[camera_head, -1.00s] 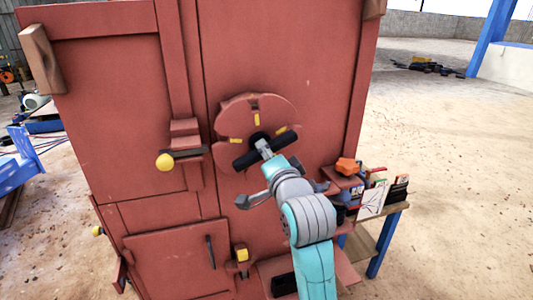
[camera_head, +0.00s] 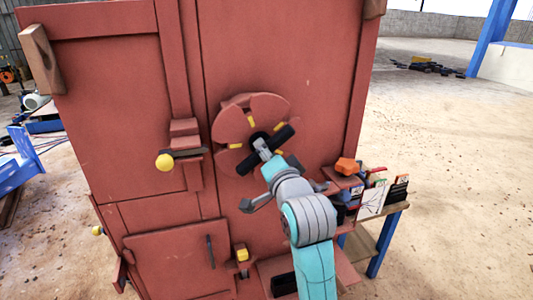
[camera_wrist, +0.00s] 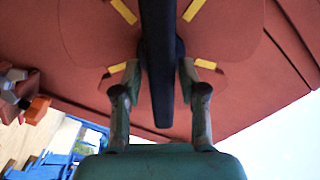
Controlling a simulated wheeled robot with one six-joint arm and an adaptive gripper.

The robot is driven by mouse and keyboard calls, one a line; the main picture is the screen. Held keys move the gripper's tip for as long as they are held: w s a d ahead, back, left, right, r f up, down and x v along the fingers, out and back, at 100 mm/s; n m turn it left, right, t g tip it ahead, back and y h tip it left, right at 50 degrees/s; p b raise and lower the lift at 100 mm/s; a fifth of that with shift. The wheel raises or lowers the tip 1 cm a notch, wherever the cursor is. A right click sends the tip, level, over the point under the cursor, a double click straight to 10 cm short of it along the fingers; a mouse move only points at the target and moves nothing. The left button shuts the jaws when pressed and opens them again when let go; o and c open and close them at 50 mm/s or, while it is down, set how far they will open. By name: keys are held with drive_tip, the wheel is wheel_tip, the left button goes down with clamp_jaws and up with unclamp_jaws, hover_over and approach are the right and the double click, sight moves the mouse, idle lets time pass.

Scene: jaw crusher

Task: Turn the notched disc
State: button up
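The notched disc (camera_head: 232,125) is red, with several notches and yellow marks, on the front of the red crusher cabinet (camera_head: 310,60). A black handle bar (camera_head: 285,134) crosses its hub and is tilted, right end up. My gripper (camera_head: 262,146) is at the bar's middle, in front of the disc. In the wrist view the bar (camera_wrist: 160,100) runs between my two fingers, which close in on it from both sides. The disc (camera_wrist: 90,35) with its yellow marks fills the background there. My gripper and arm hide the disc's lower part.
Left of the disc is a latch with a yellow knob (camera_head: 164,162). A lower small door (camera_head: 175,262) has a dark handle. At right, an orange knob (camera_head: 347,165) and a table (camera_head: 385,228) with tools and cards stand near my arm. Open floor lies beyond.

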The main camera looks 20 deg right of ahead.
drive_tip(key=shift+s, duration=0.1)
drive_tip(key=s, duration=0.7)
drive_tip(key=shift+s, duration=0.15)
idle(0.5)
drive_tip(key=s+f+n+g, duration=0.1)
drive_tip(key=s+f+n, duration=0.1)
drive_tip(key=s+f, duration=0.55)
drive_tip(key=s+f+n, duration=0.2)
drive_tip(key=s+f, duration=0.2)
drive_tip(key=f, duration=0.6)
drive_tip(key=s+f+n+g, duration=0.1)
drive_tip(key=s+f+n, duration=0.1)
drive_tip(key=s+f, duration=0.55)
drive_tip(key=s+f+n, duration=0.2)
drive_tip(key=s+f, duration=0.1)
drive_tip(key=s, duration=1)
drive_tip(key=s+f+n+g, duration=0.1)
drive_tip(key=s+f+n, duration=0.1)
drive_tip(key=s, duration=1.1)
drive_tip(key=shift+d+f+n, duration=0.4)
drive_tip(key=shift+d+f, duration=0.05)
drive_tip(key=shift+f, duration=0.2)
